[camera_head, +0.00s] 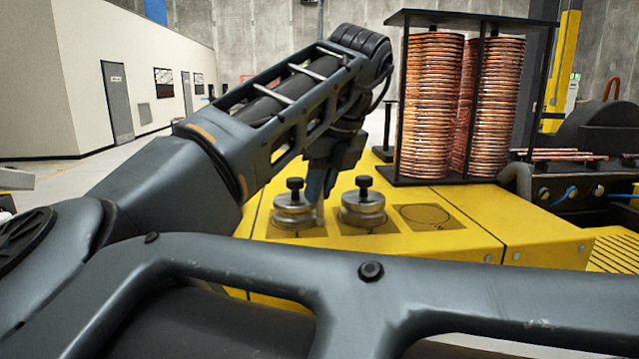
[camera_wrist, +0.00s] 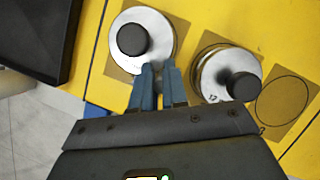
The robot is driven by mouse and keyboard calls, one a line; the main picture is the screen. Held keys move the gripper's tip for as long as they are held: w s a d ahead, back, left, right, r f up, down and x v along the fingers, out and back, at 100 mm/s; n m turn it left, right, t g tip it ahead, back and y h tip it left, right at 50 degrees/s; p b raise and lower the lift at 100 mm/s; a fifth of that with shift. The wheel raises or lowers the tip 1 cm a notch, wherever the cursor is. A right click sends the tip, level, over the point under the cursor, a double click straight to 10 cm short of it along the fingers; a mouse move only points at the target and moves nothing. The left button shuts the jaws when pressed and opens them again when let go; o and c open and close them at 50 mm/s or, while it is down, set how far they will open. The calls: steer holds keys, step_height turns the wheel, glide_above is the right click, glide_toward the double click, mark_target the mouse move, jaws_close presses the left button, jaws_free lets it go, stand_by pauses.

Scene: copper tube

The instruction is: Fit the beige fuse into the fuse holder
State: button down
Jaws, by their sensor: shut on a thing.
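My gripper (camera_wrist: 160,68) has blue fingers and points down at the yellow machine top. In the head view my gripper (camera_head: 321,190) is between two silver discs, close to the left one. I cannot pick out the fuse holder in either view.
The left silver disc (camera_head: 293,214) and right silver disc (camera_head: 363,212) have black knobs and stand on dark squares. An empty circle-marked square (camera_head: 427,216) lies to their right. A black rack (camera_head: 461,16) holds copper coils behind. Copper tubes (camera_head: 565,155) lie at the right.

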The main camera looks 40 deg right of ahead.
steer(key=shift+f, duration=0.15)
steer(key=c, duration=1.1)
jaws_free()
steer(key=shift+c, duration=0.2)
